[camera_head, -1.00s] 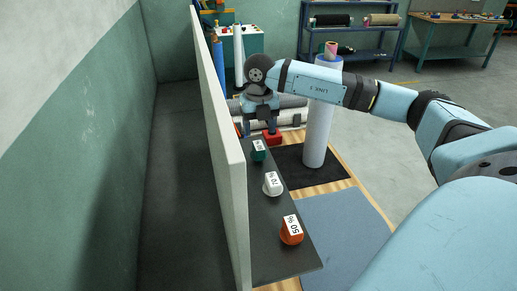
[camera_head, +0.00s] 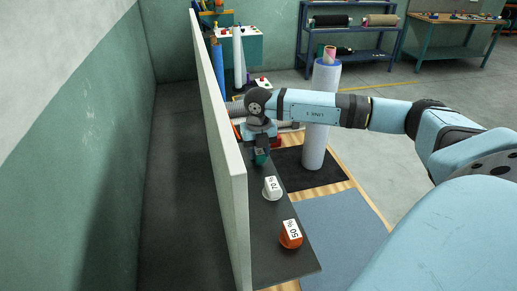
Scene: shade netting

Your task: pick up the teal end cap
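The teal end cap (camera_head: 261,161) is at the far end of the dark shelf (camera_head: 283,265), beside the pale upright panel. Only a small part of it shows, because my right gripper (camera_head: 262,153) covers the rest. My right gripper points down right at the cap. Its fingers are small and partly hidden, so I cannot tell whether they are open or closed on it. My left gripper is not in view.
A white end cap (camera_head: 272,188) and an orange end cap (camera_head: 290,236) stand nearer on the shelf. The pale panel (camera_head: 232,179) rises along the shelf's left side. A wrapped upright roll (camera_head: 318,140) stands to the right, under my forearm.

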